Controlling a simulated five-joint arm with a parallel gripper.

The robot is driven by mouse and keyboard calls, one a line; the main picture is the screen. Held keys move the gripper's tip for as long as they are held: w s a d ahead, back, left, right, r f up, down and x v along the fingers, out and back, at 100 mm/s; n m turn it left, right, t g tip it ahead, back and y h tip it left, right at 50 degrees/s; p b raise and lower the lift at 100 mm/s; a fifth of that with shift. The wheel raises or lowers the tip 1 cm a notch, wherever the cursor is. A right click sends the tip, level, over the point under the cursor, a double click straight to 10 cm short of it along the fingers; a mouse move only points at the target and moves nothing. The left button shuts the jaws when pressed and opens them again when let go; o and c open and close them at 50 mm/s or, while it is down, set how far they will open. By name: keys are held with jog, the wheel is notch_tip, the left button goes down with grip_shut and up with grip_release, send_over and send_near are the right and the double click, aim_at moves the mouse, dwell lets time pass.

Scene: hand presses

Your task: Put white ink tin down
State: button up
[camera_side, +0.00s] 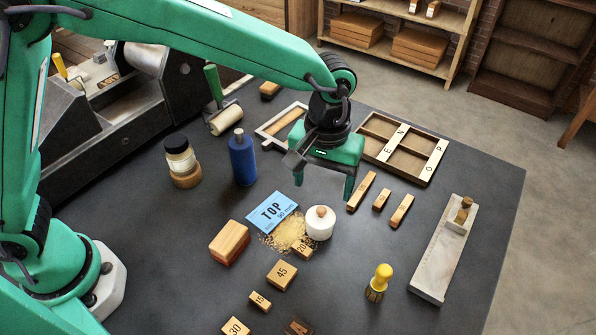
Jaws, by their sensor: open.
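The white ink tin (319,229), a short white pot with a round wooden knob on top, stands upright on the dark table. It is at the right edge of a pile of yellowish grains and beside a small block marked 20. My gripper (323,186) is open, its two green fingers pointing down above the tin. The fingertips appear higher than the knob and apart from it. Nothing shows between the fingers.
A blue card marked TOP (271,212), a wooden block (229,243) and a block marked 45 (281,275) lie nearby. A blue bottle (242,158) stands behind left. A yellow-handled brush (379,282) stands at right. The table (340,285) is bare between tin and brush.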

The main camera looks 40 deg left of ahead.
jog(key=shift+a+r, duration=0.1)
jog(key=s+a+r+m+t, duration=0.1)
jog(key=s+a+r, duration=0.1)
jog(key=a+r, duration=0.45)
jog(key=s+a+r+t, duration=0.15)
jog(key=a+r, duration=0.25)
jog(key=a, duration=0.6)
jog(key=s+a+r+m+t, duration=0.1)
jog(key=s+a+t, duration=0.2)
jog(key=s+a, duration=0.9)
jog(key=shift+a+m, duration=0.2)
jog(key=shift+m, duration=0.1)
